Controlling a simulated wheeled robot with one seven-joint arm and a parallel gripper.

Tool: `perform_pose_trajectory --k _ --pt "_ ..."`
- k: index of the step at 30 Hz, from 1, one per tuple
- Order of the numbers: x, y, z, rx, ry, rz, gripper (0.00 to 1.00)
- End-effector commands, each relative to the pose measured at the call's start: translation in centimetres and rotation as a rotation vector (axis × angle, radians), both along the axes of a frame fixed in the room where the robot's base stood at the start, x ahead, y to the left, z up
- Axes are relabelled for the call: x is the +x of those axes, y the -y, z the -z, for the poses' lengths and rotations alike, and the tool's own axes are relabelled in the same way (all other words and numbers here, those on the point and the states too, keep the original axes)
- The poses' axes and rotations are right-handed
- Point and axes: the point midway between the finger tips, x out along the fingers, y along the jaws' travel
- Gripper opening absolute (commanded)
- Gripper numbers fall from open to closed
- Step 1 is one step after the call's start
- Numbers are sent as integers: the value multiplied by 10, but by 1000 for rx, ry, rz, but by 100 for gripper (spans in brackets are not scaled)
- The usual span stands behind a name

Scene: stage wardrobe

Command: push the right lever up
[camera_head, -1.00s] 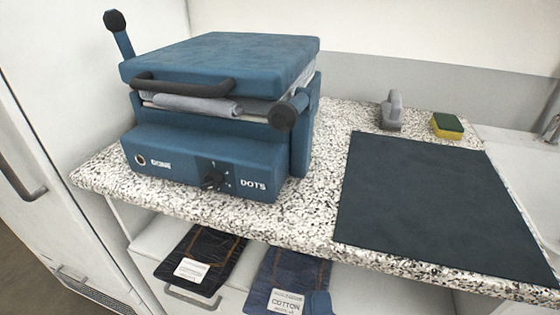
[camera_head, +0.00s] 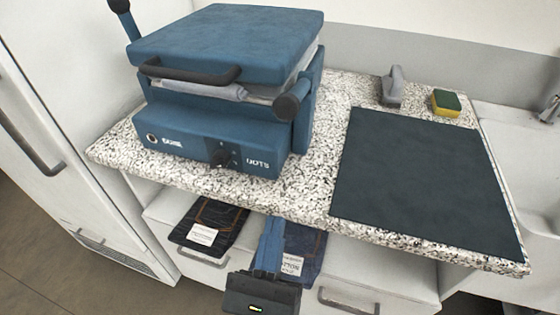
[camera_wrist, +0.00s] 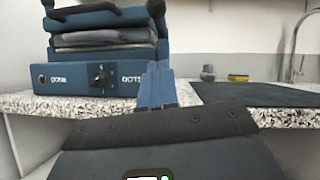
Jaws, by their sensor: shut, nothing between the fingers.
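The blue press (camera_head: 215,90) stands on the speckled counter, with a padded top and a folded grey cloth under it. Its right lever (camera_head: 293,103) points forward and low at the press's right front corner, ending in a dark round knob. The left lever (camera_head: 120,8) stands upright at the back left, cut off by the frame's top. My gripper (camera_head: 275,222) is shut and empty, in front of and below the counter edge, apart from the lever.
A dark mat (camera_head: 425,180) lies on the counter's right. Behind it are a grey iron-like object (camera_head: 393,87) and a yellow-green sponge (camera_head: 446,102). Folded jeans (camera_head: 208,222) lie on the shelf below. A white cabinet (camera_head: 50,130) stands at left.

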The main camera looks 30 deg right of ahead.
Motion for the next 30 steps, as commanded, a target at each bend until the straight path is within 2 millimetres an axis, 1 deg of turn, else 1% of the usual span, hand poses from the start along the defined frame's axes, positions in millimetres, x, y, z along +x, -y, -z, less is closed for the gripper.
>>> perform_pose_trajectory --k 5,18,21,24,30 --pt "13 11 -13 -1 2 3 0" --pt "70 54 -58 0 3 2 0" --pt "73 54 -72 0 2 0 0" --pt "76 54 -82 -1 1 0 0" --pt "79 55 -88 -1 0 0 0"
